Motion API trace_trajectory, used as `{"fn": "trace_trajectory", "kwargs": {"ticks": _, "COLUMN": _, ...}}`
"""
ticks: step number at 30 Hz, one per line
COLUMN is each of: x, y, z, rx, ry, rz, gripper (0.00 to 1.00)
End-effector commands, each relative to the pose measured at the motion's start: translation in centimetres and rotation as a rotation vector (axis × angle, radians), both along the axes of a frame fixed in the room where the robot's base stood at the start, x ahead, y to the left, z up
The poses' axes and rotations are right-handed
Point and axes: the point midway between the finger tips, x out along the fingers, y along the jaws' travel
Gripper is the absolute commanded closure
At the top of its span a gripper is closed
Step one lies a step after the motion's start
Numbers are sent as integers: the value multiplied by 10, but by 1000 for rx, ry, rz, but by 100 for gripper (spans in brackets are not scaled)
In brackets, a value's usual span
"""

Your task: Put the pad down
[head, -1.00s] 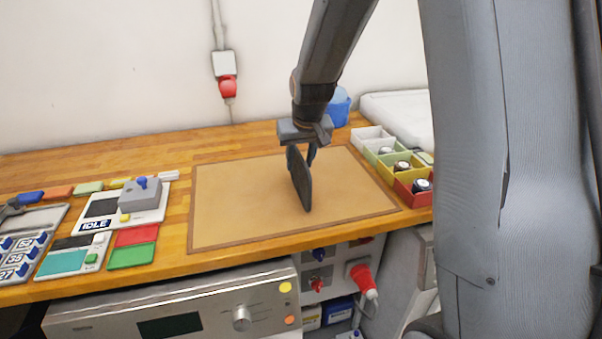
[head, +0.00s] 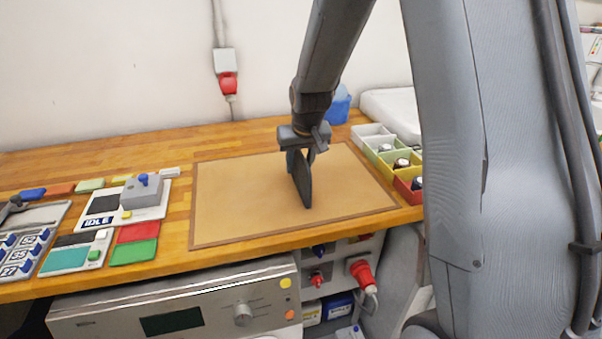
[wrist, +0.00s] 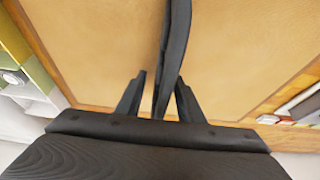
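The pad (head: 302,180) is a dark, thin, flat piece held on edge, close to upright, above or at the tan mat (head: 230,205). I cannot tell whether its lower edge touches the mat. My gripper (head: 301,152) is shut on the pad's upper part. In the wrist view the pad (wrist: 175,50) runs as a narrow dark strip between the two fingers of my gripper (wrist: 158,95), with the mat (wrist: 100,45) behind it. The pad's face is mostly hidden there, as it is seen edge-on.
Colored bins (head: 383,150) with dark round items stand right of the mat. A blue container (head: 338,107) is behind it. A device marked IDLE (head: 120,205), red and green pads (head: 136,240) and a numbered tray (head: 25,250) lie left. The mat around the pad is bare.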

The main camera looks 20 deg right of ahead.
Motion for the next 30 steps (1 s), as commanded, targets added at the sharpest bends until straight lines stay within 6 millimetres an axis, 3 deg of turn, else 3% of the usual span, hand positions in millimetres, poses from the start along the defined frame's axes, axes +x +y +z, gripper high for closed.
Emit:
{"fn": "trace_trajectory", "kwargs": {"ticks": 10, "x": 0, "y": 0, "z": -1, "rx": 0, "ry": 0, "rz": 0, "gripper": 67}}
{"fn": "trace_trajectory", "kwargs": {"ticks": 16, "x": 0, "y": 0, "z": -1, "rx": 0, "ry": 0, "rz": 0, "gripper": 100}}
{"fn": "trace_trajectory", "kwargs": {"ticks": 25, "x": 0, "y": 0, "z": 0, "rx": 0, "ry": -1, "rz": 0, "gripper": 100}}
{"fn": "trace_trajectory", "kwargs": {"ticks": 30, "x": 2, "y": 0, "z": 16, "rx": 0, "ry": -5, "rz": 0, "gripper": 100}}
